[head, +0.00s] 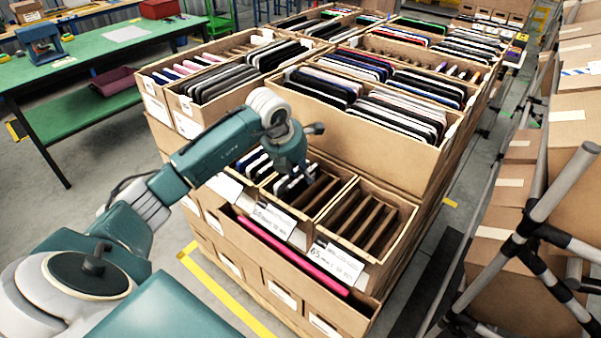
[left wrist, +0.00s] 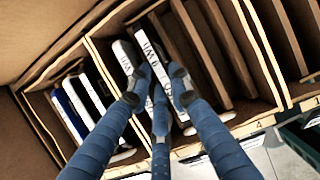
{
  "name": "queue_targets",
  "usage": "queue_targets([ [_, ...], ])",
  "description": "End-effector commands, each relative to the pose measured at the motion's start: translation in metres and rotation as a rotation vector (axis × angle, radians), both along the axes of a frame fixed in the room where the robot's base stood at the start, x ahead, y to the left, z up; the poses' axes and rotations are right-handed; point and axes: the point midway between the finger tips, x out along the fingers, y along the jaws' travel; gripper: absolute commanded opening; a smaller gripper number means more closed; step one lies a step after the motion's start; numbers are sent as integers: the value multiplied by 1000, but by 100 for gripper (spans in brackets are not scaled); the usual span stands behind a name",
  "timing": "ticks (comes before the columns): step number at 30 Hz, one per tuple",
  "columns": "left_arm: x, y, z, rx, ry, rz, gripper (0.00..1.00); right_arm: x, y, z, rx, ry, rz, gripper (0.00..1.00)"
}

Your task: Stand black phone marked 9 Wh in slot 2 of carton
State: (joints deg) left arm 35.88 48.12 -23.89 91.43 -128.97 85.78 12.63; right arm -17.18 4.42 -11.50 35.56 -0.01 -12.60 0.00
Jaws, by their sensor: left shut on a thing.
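My left gripper (head: 291,190) reaches down into a small open carton (head: 328,206) with slats in the front row. In the left wrist view its fingers (left wrist: 158,96) are closed around a phone (left wrist: 148,48) whose light edge bears dark writing too small to read. The phone stands upright among the slats, its lower part hidden by the fingers. Another light-edged phone (left wrist: 123,57) stands close beside it on the left. Bare slots (left wrist: 213,60) lie to the right of the fingers. I cannot tell the slot number or whether the held phone touches the floor.
More phones (left wrist: 83,98) stand in the compartment at the left. An empty slatted carton (head: 370,217) is to the right. A taller full carton (head: 375,136) rises behind. A pink item (head: 292,257) lies in front, and a pipe rack (head: 540,235) stands at far right.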

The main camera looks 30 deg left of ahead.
Motion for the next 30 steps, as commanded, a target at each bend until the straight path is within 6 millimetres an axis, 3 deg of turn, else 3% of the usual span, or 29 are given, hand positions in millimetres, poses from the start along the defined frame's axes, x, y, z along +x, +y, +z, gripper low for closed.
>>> queue_targets([
  [1, 0, 0, 1, 0, -2, 0, 0, 0, 0, 0, 0, 0, 0, 40],
  [2, 0, 0, 1, 0, -2, 0, 21, 0, 0, 0, 0, 0, 0, 40],
  [5, 0, 0, 1, 0, -2, 0, 41, 0, 0, 0, 0, 0, 0, 40],
  [17, -2, 1, 7, 1, -1, 0, 41, 0, -6, 0, -7, 0, 1, 40],
  [30, -34, 4, 86, 3, -4, 0, 41, -1, -3, 0, -3, 1, 1, 40],
])
